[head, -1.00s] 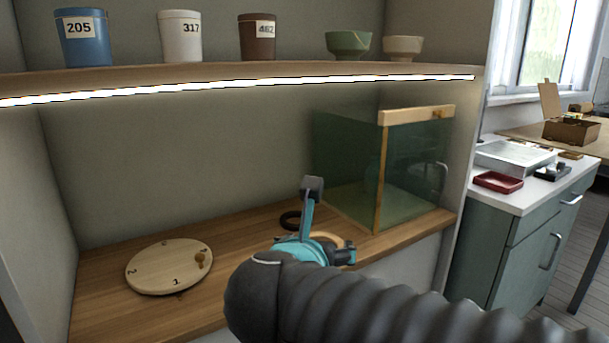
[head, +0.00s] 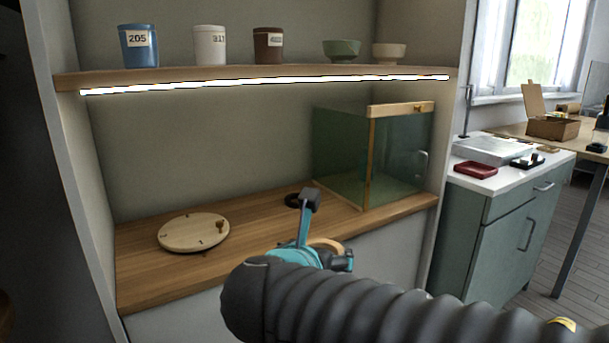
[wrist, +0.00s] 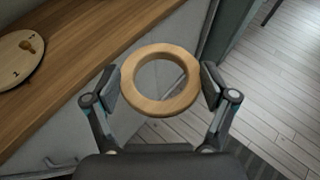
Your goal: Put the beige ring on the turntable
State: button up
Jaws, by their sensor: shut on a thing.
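The beige ring (wrist: 160,105) is held between the two fingers of my gripper (wrist: 160,88) in the wrist view, in front of the counter's front edge. In the head view the ring (head: 329,244) shows only in part behind my arm and gripper (head: 325,240). The turntable (head: 185,238), a pale round wooden disc with numbers and a small knob, lies on the left of the wooden counter, apart from the ring. Part of the turntable also shows at the left of the wrist view (wrist: 12,72).
A lit shelf (head: 270,75) above bears several cups and bowls. A cabinet with a red tray (head: 475,169) stands at right. Counter between turntable and case is mostly clear.

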jog(key=w+d+f+m+g+h, duration=0.1)
jog(key=w+d+f+m+h, duration=0.1)
jog(key=w+f, duration=0.6)
jog(key=w+d+f+m+g+h, duration=0.1)
jog(key=w+d+f+m+h, duration=0.2)
jog(key=f, duration=0.8)
jog(key=w+d+f+n+y, duration=0.1)
jog(key=w+d+f, duration=0.2)
jog(key=f, duration=0.8)
jog(key=w+d+f, duration=0.2)
jog(key=f, duration=1)
jog(key=d+r+n+t+y, duration=0.2)
jog(key=d+r+n+y, duration=0.1)
jog(key=r, duration=1)
jog(key=shift+w+d+n+y, duration=0.35)
jog(key=shift+w+n+y, duration=0.05)
jog(key=shift+n+y, duration=0.1)
jog(key=shift+r, duration=0.1)
